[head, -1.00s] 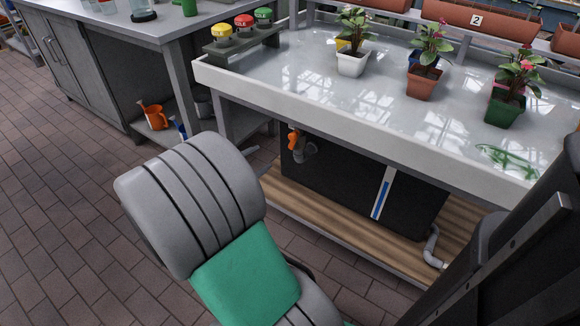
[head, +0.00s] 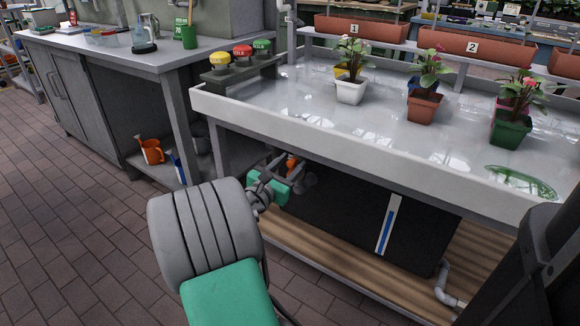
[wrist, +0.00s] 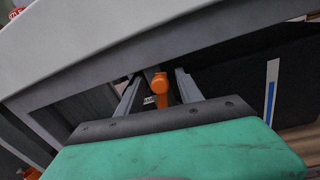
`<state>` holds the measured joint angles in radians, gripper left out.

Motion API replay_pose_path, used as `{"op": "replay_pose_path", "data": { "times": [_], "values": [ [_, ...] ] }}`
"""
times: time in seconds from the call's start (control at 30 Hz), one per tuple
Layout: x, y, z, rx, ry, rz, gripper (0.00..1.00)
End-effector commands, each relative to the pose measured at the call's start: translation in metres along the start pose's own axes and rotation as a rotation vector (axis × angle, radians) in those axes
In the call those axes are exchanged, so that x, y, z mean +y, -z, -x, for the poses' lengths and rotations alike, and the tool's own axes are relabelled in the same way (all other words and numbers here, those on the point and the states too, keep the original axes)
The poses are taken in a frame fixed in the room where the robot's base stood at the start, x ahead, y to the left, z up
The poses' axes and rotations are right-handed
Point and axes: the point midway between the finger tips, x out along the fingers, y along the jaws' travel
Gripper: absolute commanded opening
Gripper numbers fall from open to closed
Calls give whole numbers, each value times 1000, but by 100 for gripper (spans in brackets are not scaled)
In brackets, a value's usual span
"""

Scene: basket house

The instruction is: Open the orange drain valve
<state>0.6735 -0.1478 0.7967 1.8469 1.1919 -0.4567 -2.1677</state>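The orange drain valve (head: 291,163) shows at the upper left of the black tank (head: 345,210), under the white tray bench. In the wrist view, the orange valve handle (wrist: 160,84) is at the middle, between the two fingers of my gripper (wrist: 157,90). The fingers are apart, one to each side of the handle, and no contact is visible. In the head view my gripper (head: 287,168) is at the valve and partly covers it. The valve's lower body is mostly hidden.
The white tray (head: 350,140) with several potted plants overhangs the valve closely. A bench leg (head: 220,150) stands to the left. The tank has a blue and white strip (head: 386,226), and a grey pipe (head: 443,282) is at its right. Open brick floor (head: 80,220) lies at left.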

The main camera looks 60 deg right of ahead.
Motion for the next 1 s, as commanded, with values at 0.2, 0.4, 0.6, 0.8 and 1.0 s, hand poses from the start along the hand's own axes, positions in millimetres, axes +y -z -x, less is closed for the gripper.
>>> {"op": "replay_pose_path", "data": {
  "times": [0.2, 0.4, 0.6, 0.8, 1.0],
  "values": [
    [0, 0, 0, 0, 0, 0, 26],
    [0, 0, 0, 0, 0, -1, 10],
    [0, 0, 0, 1, 0, -1, 0],
    [0, 0, 0, 1, 0, -1, 0],
    [0, 0, 0, 1, 0, 0, 0]
  ]
}}
